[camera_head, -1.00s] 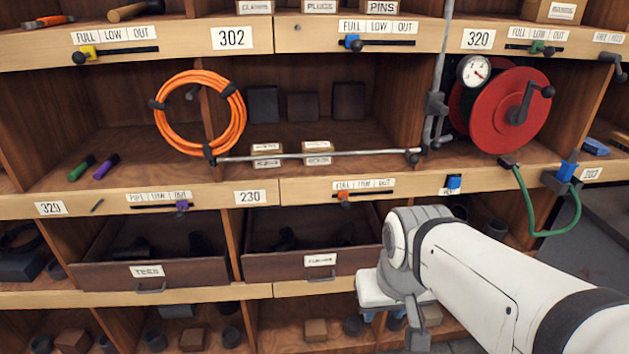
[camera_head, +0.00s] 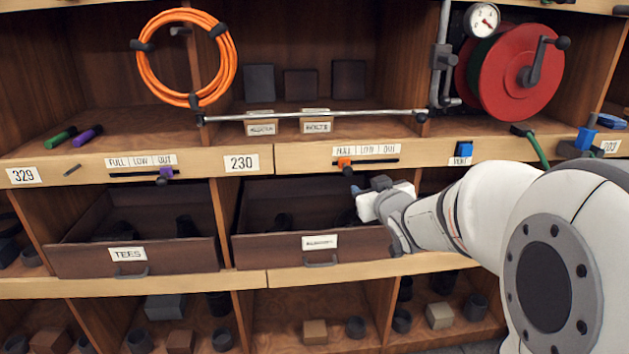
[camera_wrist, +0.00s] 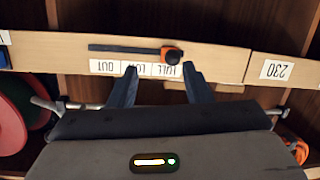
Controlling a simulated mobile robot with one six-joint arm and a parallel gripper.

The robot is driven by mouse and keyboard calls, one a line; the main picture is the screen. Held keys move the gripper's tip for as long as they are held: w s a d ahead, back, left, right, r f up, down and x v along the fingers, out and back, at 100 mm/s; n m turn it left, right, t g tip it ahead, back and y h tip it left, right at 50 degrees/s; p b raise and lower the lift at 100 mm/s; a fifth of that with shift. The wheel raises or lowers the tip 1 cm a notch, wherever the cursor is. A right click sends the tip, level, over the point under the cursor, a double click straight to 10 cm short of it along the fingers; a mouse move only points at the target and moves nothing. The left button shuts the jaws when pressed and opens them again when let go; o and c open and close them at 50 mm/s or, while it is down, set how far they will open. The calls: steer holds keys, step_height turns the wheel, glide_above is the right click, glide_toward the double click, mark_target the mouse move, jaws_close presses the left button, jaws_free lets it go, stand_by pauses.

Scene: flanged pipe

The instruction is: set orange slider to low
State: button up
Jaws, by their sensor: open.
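The orange slider (camera_head: 344,162) sits at the left end of its dark slot (camera_head: 380,160) on the wooden shelf edge, under the FULL end of its FULL, LOW, OUT label (camera_head: 366,150). A dark knob hangs just below it. My gripper (camera_head: 368,187) is just below and right of the slider, pointing at the shelf edge. In the wrist view, which is upside down, the orange slider (camera_wrist: 172,55) shows beyond the two open fingers of my gripper (camera_wrist: 159,76), nearer the right finger. The fingers appear apart from it and hold nothing.
A metal rod (camera_head: 310,115) runs above. The open drawer (camera_head: 280,254) juts out below my gripper. A red reel (camera_head: 515,78) stands at upper right.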

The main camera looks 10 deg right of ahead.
mark_target(350, 174)
steer(key=w+a+y, duration=0.1)
steer(key=w, duration=0.2)
steer(key=w+a+n+t+y+b, duration=0.1)
steer(key=w, duration=0.3)
steer(key=w+a+t+b, duration=0.1)
steer(key=w, duration=0.2)
steer(key=shift+w+f+n+y, duration=0.2)
steer(key=shift+f+n+y, duration=0.1)
steer(key=shift+f+y, duration=0.1)
steer(key=shift+c, duration=0.5)
jaws_close()
